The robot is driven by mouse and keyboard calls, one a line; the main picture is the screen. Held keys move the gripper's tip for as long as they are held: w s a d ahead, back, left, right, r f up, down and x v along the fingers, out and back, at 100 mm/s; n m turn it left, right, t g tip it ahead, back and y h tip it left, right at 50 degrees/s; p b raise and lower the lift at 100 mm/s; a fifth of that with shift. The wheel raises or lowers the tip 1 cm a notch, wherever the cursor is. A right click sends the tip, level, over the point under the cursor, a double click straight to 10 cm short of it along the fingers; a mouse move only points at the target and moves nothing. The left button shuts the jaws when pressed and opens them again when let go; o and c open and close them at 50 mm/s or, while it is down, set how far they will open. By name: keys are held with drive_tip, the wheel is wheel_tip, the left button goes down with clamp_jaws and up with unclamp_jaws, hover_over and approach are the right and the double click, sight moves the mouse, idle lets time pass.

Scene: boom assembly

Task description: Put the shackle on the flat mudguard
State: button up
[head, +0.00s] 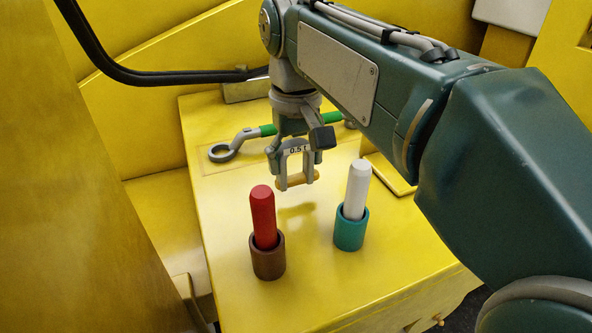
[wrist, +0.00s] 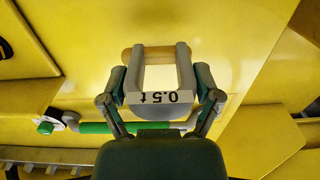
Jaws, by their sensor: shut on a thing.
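The shackle (head: 297,150) is a grey bow with a yellowish pin and a white "0.5 t" label. My gripper (head: 298,138) is shut on its labelled end, and the pin hangs lowest. In the wrist view the shackle (wrist: 186,66) sits between my gripper's two fingers (wrist: 161,98), with its pin farthest from the palm. The flat yellow mudguard (head: 312,272) lies below. The shackle is apart from it, with a soft shadow on the surface. The mudguard also shows in the wrist view (wrist: 225,45).
A red stick (head: 263,215) stands in a brown cup (head: 268,258). A white stick (head: 356,188) stands in a teal cup (head: 350,232). A grey rod with a green grip (head: 267,130) and ring end lies behind the shackle. The surface between the cups is clear.

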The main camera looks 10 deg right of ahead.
sight(289, 178)
wheel_tip(289, 178, down, 2)
drive_tip(key=shift+f, duration=0.2)
drive_tip(key=shift+a+f, duration=0.2)
drive_tip(key=shift+a, duration=0.35)
drive_tip(key=o, duration=1.1)
drive_tip(key=shift+d, duration=0.35)
drive_tip(key=shift+a+r, duration=0.2)
drive_tip(key=shift+r, duration=0.3)
wheel_tip(289, 178, up, 11)
drive_tip(key=shift+w+r, duration=0.1)
